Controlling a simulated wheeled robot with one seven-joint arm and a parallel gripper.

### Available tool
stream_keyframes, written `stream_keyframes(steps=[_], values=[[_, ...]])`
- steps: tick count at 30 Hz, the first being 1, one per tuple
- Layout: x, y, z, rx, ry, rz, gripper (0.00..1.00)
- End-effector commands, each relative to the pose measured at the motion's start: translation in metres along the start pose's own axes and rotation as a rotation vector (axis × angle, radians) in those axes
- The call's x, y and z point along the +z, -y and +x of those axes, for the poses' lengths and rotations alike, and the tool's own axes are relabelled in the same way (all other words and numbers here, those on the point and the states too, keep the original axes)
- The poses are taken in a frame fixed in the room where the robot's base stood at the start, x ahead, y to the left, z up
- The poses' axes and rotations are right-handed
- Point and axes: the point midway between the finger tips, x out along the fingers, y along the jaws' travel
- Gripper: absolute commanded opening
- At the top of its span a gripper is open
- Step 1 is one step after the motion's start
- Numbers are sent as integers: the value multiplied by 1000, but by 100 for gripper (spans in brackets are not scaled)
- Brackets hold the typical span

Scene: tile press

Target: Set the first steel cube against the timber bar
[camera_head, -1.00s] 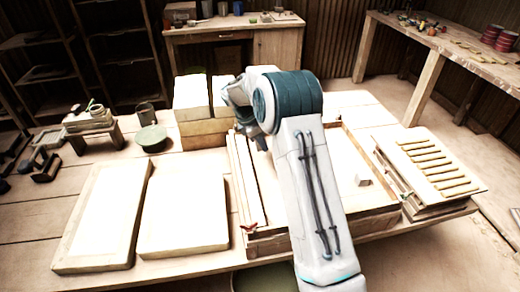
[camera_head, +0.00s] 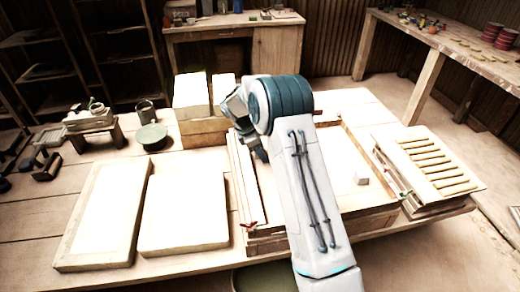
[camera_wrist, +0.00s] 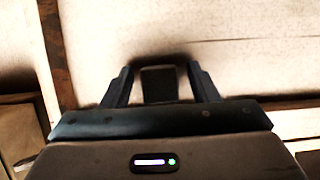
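In the wrist view, my gripper (camera_wrist: 160,72) has its two dark fingers spread, with a dark block (camera_wrist: 160,85), probably a steel cube, between them. Narrow gaps show between the block and both fingers. In the head view, my arm hides the fingers and this block. A small pale cube (camera_head: 361,178) sits apart on the right side of the shallow tray (camera_head: 375,220). A long pale timber strip (camera_head: 245,185), likely the timber bar, runs along the tray's left side. I cannot tell how far the dark block is from it.
Two pale slabs (camera_head: 185,215) (camera_head: 103,215) lie left of the tray. A slatted stack (camera_head: 430,165) stands at the right. Pale blocks (camera_head: 191,95) and a green bowl (camera_head: 151,137) are behind. In the wrist view, a brown wooden edge (camera_wrist: 55,55) lies left of the fingers.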

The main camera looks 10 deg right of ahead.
Motion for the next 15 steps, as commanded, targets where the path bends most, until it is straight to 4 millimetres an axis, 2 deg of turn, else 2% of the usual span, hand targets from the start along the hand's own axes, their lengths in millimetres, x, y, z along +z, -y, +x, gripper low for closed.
stream_keyframes(steps=[8,11,15], values=[[1,0,-7,1,0,0,54],[1,-1,-21,4,0,0,54],[0,-1,-51,5,-1,0,54]])
